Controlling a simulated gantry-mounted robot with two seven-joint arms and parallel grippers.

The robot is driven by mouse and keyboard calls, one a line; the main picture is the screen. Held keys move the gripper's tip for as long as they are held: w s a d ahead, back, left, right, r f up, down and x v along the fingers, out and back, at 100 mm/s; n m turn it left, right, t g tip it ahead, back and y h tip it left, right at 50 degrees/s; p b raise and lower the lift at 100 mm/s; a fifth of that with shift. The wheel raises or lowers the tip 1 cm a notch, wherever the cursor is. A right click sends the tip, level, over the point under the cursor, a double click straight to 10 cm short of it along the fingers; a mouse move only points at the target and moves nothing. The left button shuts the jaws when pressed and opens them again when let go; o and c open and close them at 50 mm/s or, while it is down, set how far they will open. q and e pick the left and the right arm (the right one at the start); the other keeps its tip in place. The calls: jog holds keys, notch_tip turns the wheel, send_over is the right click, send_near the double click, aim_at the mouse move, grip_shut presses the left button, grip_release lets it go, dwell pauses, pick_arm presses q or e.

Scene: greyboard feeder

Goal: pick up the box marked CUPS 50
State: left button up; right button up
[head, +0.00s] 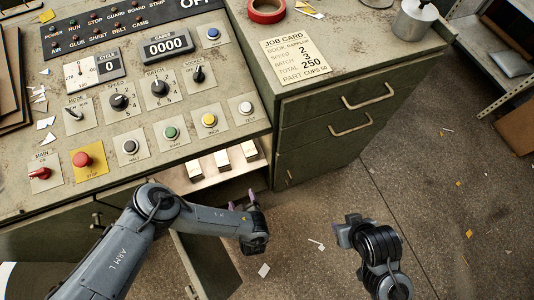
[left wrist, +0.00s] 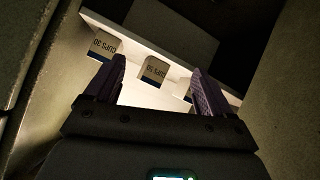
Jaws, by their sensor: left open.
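In the left wrist view the box marked CUPS 50 (left wrist: 154,72) stands in the middle of a row inside the lit cabinet, its label upside down in the picture. The box to its left (left wrist: 102,47) seems to read CUPS 30. A third box (left wrist: 188,92) is mostly hidden behind my right-hand finger. My left gripper (left wrist: 158,66) is open and empty, its purple fingers either side of the middle box in the picture, apparently short of it. In the head view that gripper (head: 246,203) is below the compartment opening. My right gripper (head: 350,230) hangs over the floor; its jaws are unclear.
The row of boxes shows in the head view (head: 222,162) under the control panel (head: 130,105). An open cabinet door (head: 205,268) hangs below my left forearm. A drawer unit (head: 325,135) stands right of the opening. The floor at right has scattered scraps.

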aim_at(223, 167)
pick_arm(q)
jog(key=w+a+m+b, duration=0.1)
jog(key=w+a, duration=0.1)
jog(key=w, duration=0.2)
jog(key=w+a+m+t+b, duration=0.1)
jog(key=w+a, duration=0.2)
jog(key=w, duration=0.1)
jog(key=w+a+m+t+y+b, duration=0.1)
jog(key=w+a, duration=0.1)
jog(key=w, duration=0.2)
jog(key=shift+w+a+r+m, duration=0.15)
jog(key=shift+w+r+m, duration=0.05)
jog(key=shift+m, duration=0.2)
jog(key=shift+w+a+f+b, duration=0.1)
jog(key=shift+w+a+b, duration=0.05)
jog(key=shift+w+b, duration=0.35)
jog(key=shift+w+a+f+b, duration=0.1)
jog(key=shift+w+f+b, duration=0.2)
jog(key=shift+w+b, duration=0.1)
jog(key=b+x, duration=0.2)
jog(key=x, duration=0.1)
jog(key=shift+w, duration=0.7)
jog(key=shift+c, duration=0.2)
jog(key=c, duration=1.1)
